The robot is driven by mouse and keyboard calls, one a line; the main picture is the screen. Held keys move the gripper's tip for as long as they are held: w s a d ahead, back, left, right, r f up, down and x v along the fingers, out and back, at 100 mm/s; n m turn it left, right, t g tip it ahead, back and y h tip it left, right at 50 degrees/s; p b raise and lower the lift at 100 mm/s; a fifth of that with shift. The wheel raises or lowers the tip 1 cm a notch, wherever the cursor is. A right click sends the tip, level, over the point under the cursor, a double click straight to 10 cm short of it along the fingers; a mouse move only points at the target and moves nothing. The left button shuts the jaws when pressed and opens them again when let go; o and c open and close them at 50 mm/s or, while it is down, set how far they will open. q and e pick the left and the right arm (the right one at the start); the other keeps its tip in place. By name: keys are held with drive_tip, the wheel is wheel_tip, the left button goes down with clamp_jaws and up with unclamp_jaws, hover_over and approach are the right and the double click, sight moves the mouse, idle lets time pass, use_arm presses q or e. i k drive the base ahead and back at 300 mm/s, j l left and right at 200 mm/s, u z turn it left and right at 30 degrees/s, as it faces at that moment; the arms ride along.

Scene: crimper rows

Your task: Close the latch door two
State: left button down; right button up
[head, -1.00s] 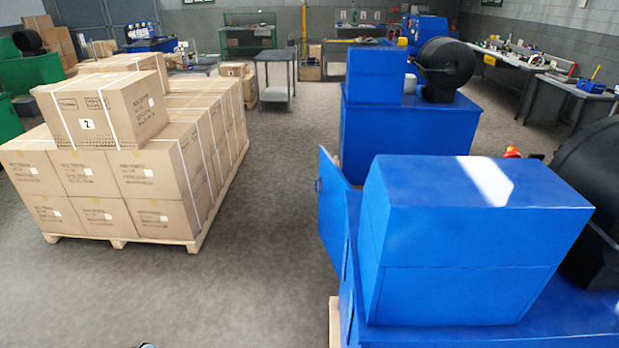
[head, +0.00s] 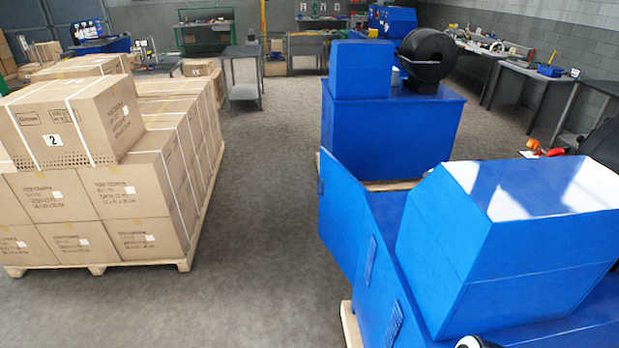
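A blue latch door (head: 343,216) stands swung open on the near blue crimper machine (head: 513,245), at its far left corner, sticking out toward the aisle. Its small latch shows as a dark mark near its upper left edge. I cannot tell whether this is door two. A white and black piece of my own arm (head: 477,342) shows at the bottom edge. Neither gripper is visible.
Stacked cardboard boxes on a pallet (head: 186,262) stand on the left. Another blue machine (head: 385,125) with a black reel (head: 427,58) stands beyond the near one. The grey floor aisle (head: 262,230) between pallet and machines is clear. Workbenches line the back right.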

sight(342, 205)
drive_tip(key=i+j, duration=0.2)
drive_tip(key=j, duration=0.15)
drive_tip(key=i+j+z, duration=0.15)
drive_tip(key=i+j, duration=0.3)
drive_tip(key=j, duration=0.2)
drive_tip(key=i+j+z, duration=0.15)
drive_tip(key=i+j, duration=0.2)
drive_tip(key=i, duration=0.25)
drive_tip(key=i+j+z, duration=0.15)
drive_tip(key=i+j, duration=0.3)
drive_tip(key=i+z, duration=0.1)
drive_tip(key=i, duration=1.35)
